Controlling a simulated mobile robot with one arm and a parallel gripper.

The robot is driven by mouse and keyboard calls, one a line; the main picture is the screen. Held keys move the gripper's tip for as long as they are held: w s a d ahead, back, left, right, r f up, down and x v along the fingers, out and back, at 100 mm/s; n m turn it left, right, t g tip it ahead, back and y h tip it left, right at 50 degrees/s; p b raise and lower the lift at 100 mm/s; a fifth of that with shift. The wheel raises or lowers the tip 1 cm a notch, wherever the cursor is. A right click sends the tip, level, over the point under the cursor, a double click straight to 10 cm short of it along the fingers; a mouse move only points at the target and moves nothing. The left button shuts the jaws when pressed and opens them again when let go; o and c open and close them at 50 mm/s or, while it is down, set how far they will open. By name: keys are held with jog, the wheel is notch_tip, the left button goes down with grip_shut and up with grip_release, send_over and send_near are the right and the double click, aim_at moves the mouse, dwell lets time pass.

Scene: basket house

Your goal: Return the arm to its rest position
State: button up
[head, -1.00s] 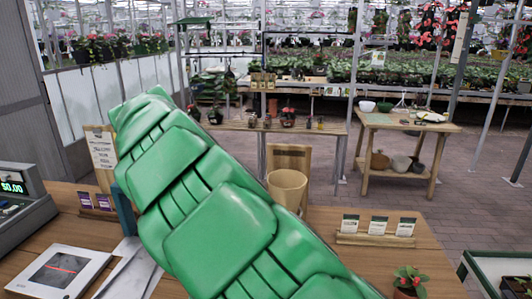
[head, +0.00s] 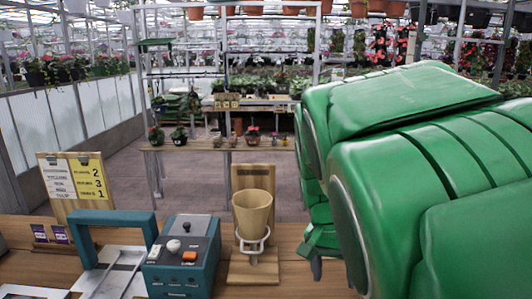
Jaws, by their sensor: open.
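My green arm fills the right side of the head view, folded up close to the camera. Part of my gripper (head: 317,262) shows at the arm's lower left edge, above the counter and to the right of the cone holder. It is open, and I see nothing held in it. The rest of the gripper is hidden behind the arm.
On the wooden counter (head: 225,291) stand a teal machine (head: 181,262) with knobs, a teal-handled frame (head: 112,218), a tan cone (head: 253,213) in a wooden holder (head: 252,266), and a sign board (head: 75,184). A plant table (head: 208,145) stands behind, with clear paved floor (head: 220,180) between.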

jog(key=s+f+n+y, duration=0.1)
jog(key=s+f+n, duration=0.1)
jog(key=s, duration=0.9)
jog(key=s+d+f+n+g, duration=0.1)
jog(key=s+f+n, duration=0.1)
jog(key=s, duration=0.9)
jog(key=shift+s+f+n+y, duration=0.2)
jog(key=shift+f+n+y, duration=0.15)
jog(key=shift+n, duration=0.45)
